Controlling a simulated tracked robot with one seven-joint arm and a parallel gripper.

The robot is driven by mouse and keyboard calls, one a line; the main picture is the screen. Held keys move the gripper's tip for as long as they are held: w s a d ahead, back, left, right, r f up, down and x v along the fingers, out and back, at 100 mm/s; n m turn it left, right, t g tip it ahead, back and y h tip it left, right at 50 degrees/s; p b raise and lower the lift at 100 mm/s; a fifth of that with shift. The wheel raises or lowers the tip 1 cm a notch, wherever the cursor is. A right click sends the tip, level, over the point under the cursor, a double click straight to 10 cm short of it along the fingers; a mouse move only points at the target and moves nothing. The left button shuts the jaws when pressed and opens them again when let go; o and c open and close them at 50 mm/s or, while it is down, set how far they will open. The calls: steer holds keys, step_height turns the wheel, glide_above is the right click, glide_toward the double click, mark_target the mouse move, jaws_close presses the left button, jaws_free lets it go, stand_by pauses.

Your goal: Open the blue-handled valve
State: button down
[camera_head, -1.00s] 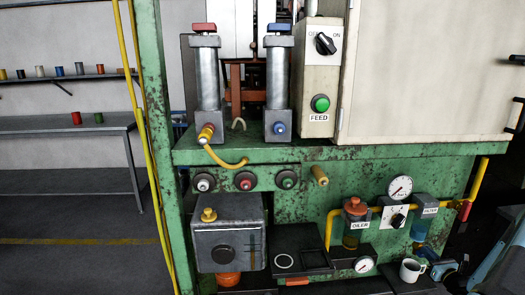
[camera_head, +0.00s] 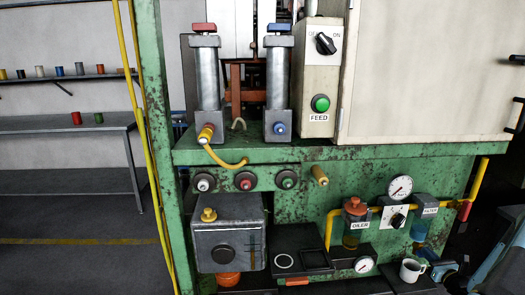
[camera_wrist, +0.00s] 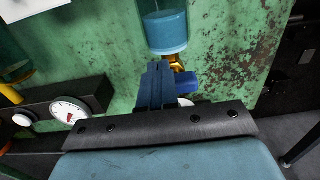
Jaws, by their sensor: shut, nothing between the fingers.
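In the wrist view a brass valve (camera_wrist: 176,63) with a blue handle (camera_wrist: 188,84) sits right under the filter bowl (camera_wrist: 164,28), which holds blue liquid. My gripper (camera_wrist: 158,68) has its dark blue fingers together with nothing between them, and they appear just left of the handle. I cannot tell whether they touch it. In the head view my gripper (camera_head: 443,270) is low at the right, beside a mug and below the filter bowl (camera_head: 419,231); the small valve is not clear there. Another blue handle (camera_head: 279,28) tops the right-hand upright cylinder.
A white mug (camera_head: 411,269) stands on the dark lower ledge near my gripper. A gauge (camera_head: 363,265) is left of it, and also shows in the wrist view (camera_wrist: 70,111). The oiler (camera_head: 355,222) and yellow pipe (camera_head: 329,229) are farther left. A green panel (camera_wrist: 232,45) stands behind the valve.

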steer(key=shift+d+r, duration=0.15)
steer(key=shift+d, duration=0.5)
steer(key=shift+w+d, duration=0.1)
steer(key=shift+d, duration=0.55)
stand_by(0.5)
steer(key=s, duration=0.6)
steer(key=shift+d+r, duration=0.25)
steer(key=shift+d, duration=0.15)
